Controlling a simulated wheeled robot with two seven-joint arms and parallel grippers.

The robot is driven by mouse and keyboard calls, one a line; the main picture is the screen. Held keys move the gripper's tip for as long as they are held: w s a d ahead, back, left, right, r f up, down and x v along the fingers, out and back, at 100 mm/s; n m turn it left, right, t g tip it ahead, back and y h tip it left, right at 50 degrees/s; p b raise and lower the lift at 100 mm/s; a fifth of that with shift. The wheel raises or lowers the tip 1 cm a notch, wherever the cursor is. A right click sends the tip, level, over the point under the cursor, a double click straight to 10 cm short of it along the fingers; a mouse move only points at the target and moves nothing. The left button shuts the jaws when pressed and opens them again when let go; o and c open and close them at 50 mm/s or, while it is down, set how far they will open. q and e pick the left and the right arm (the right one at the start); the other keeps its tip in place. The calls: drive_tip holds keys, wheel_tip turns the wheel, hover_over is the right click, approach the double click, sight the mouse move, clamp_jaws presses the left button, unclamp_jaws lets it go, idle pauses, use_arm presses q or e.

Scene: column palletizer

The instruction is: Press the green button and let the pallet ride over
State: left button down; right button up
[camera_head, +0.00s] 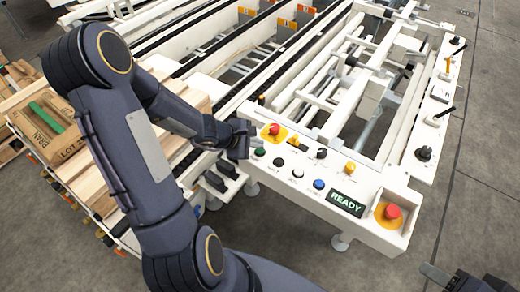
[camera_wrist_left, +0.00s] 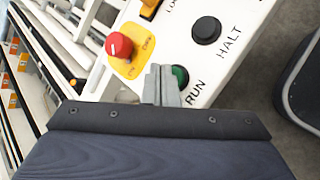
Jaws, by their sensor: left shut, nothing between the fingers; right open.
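The green button (camera_head: 260,152) sits at the left end of the white control panel (camera_head: 310,185). In the left wrist view the green button (camera_wrist_left: 181,75) is beside the label RUN, partly covered by my fingers. My left gripper (camera_head: 243,140) is shut and empty, its tips right at the button; it also shows in the left wrist view (camera_wrist_left: 162,84). I cannot tell whether the tips touch the button. My right gripper (camera_head: 462,282) is open at the bottom right edge, partly out of view. A wooden load with cartons (camera_head: 62,140) is at the left, partly behind my left arm; its pallet is not clear.
A red knob (camera_head: 274,130) on yellow and a black HALT button (camera_wrist_left: 206,30) are near the green one. Conveyor rails (camera_head: 205,55) extend behind.

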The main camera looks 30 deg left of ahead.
use_arm(q)
drive_tip(key=shift+f, duration=0.1)
drive_tip(key=shift+f+b, duration=0.35)
drive_tip(key=shift+b, duration=0.3)
